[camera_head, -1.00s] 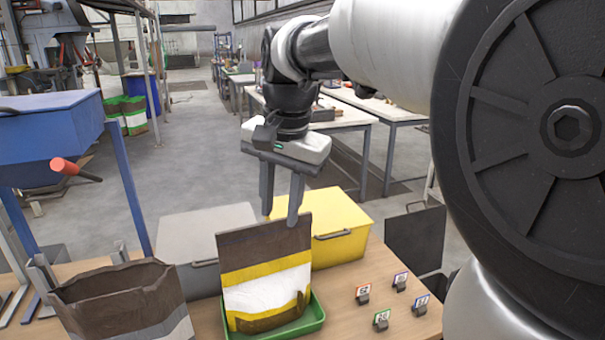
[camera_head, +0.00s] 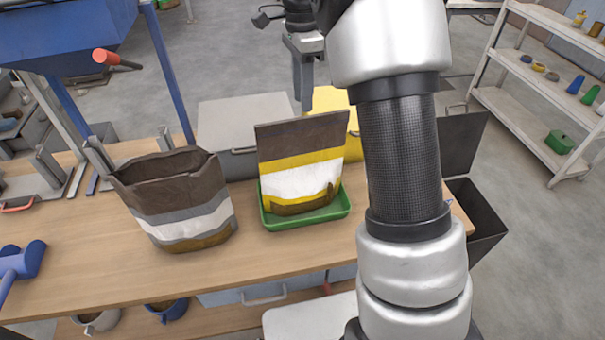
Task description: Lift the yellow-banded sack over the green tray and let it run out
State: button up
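The yellow-banded sack (camera_head: 300,160), brown on top with a yellow and a white band, stands upright in the green tray (camera_head: 272,224) on the wooden bench (camera_head: 270,270). Its lower edge sits inside the tray's rim. My gripper (camera_head: 304,100) is at the top middle, pointing down, with its fingertips just above the sack's top edge in the picture. They look to be behind the sack and apart from it. My own arm link covers the right side of the gripper, so the gap between its fingers is not clear. Nothing visible hangs from it.
A grey-banded sack (camera_head: 185,215) stands open left of the tray. A grey box (camera_head: 245,112) and a yellow box (camera_head: 330,98) are behind. A dark bin (camera_head: 478,215) is off the bench's right end.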

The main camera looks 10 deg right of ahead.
aim_at(302, 128)
notch_tip(302, 128, down, 3)
jog(key=shift+s+f, duration=0.1)
jog(key=shift+s+a+f, duration=0.1)
jog(key=shift+f, duration=1.25)
jog(key=shift+s+a+f, duration=0.1)
jog(key=shift+f, duration=1.2)
grip_shut()
jog(key=shift+r, duration=0.1)
